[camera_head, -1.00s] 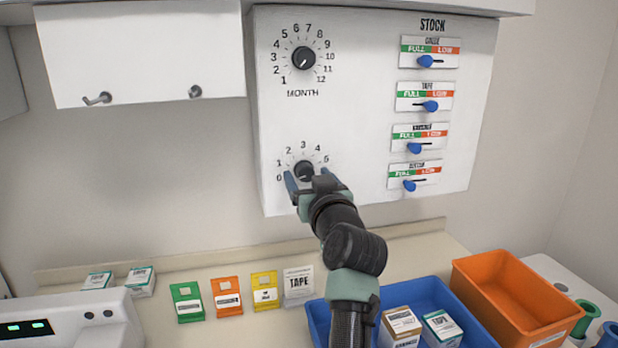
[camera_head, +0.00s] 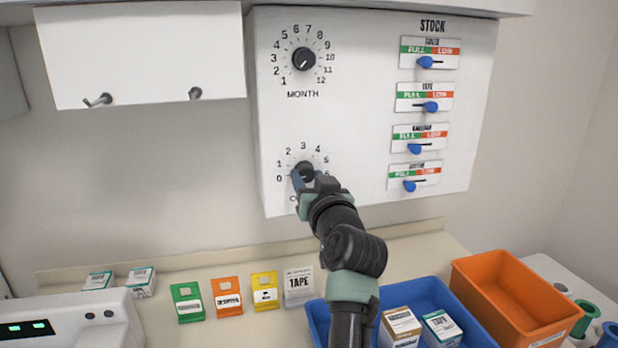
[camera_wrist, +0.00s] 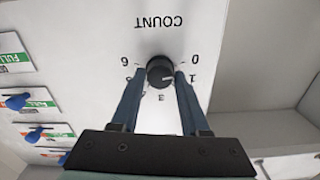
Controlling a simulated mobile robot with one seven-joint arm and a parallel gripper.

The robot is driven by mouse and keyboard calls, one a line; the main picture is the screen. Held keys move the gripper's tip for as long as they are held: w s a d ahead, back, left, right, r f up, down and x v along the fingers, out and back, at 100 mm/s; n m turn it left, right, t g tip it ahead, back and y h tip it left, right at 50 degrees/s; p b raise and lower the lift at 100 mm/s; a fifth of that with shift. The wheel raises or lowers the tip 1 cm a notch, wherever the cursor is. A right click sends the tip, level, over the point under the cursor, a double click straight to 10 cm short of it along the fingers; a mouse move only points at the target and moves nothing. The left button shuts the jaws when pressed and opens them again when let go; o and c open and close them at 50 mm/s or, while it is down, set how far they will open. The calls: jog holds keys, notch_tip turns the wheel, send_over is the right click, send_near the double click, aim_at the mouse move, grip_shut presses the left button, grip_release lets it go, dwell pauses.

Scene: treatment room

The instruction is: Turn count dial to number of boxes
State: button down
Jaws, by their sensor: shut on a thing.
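The count dial (camera_head: 304,169) is a black knob low on the white wall panel, ringed by numbers from 0 to 6. My gripper (camera_head: 307,177) is at the dial, its two blue fingers shut on opposite sides of the knob. The wrist view shows the knob (camera_wrist: 160,71) between the fingertips, upside down. Its white mark appears to point near the 1. Two boxes, brown-topped (camera_head: 400,326) and white-and-teal (camera_head: 442,328), lie in the blue bin (camera_head: 318,318). Two white-and-teal boxes (camera_head: 98,281) (camera_head: 141,281) are on the counter at left. My arm hides part of the bin.
The month dial (camera_head: 304,58) is above the count dial. Stock sliders with blue knobs (camera_head: 425,62) line the panel's right side. Green (camera_head: 187,302), orange (camera_head: 227,296), yellow (camera_head: 265,291) and white TAPE (camera_head: 298,286) items stand on the counter. An orange bin (camera_head: 510,300) is at right.

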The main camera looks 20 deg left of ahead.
jog(key=m+p, duration=0.1)
jog(key=m, duration=0.4)
jog(key=shift+p, duration=0.35)
jog(key=shift+m, duration=0.3)
jog(key=shift+c, duration=2)
grip_release()
jog(key=shift+s+d, duration=0.1)
jog(key=b+v, duration=0.2)
jog(key=v, duration=1)
jog(key=shift+s+d, duration=0.25)
jog(key=shift+s, duration=0.05)
